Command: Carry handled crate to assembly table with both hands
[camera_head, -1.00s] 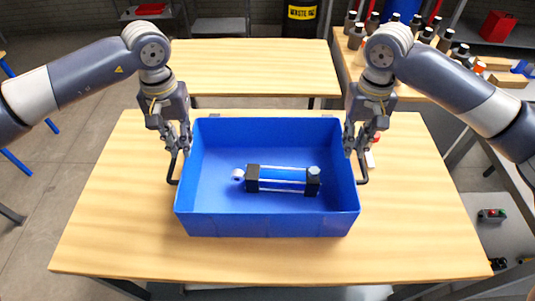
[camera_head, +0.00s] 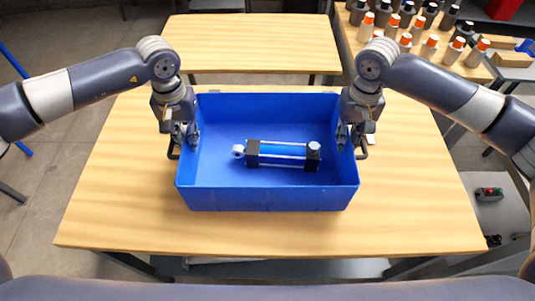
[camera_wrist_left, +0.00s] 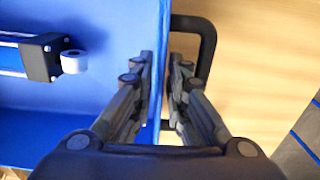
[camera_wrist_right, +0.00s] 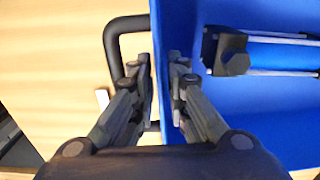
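The blue handled crate (camera_head: 268,197) stands on a wooden table (camera_head: 120,200) in the head view. A cylinder with black end blocks (camera_head: 283,155) lies inside it. My left gripper (camera_head: 184,138) is at the crate's left wall. In the left wrist view its fingers (camera_wrist_left: 160,85) straddle the wall with a gap, beside the black left handle (camera_wrist_left: 209,45). My right gripper (camera_head: 350,137) is at the right wall. In the right wrist view its fingers (camera_wrist_right: 161,82) straddle that wall, open, beside the right handle (camera_wrist_right: 112,45). Neither gripper looks clamped.
Another wooden table (camera_head: 250,45) with a bare top stands behind. At the back right, a table holds several orange-capped bottles (camera_head: 480,52). A grey surface with a small control box (camera_head: 489,194) is at the right. The table around the crate is mostly clear.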

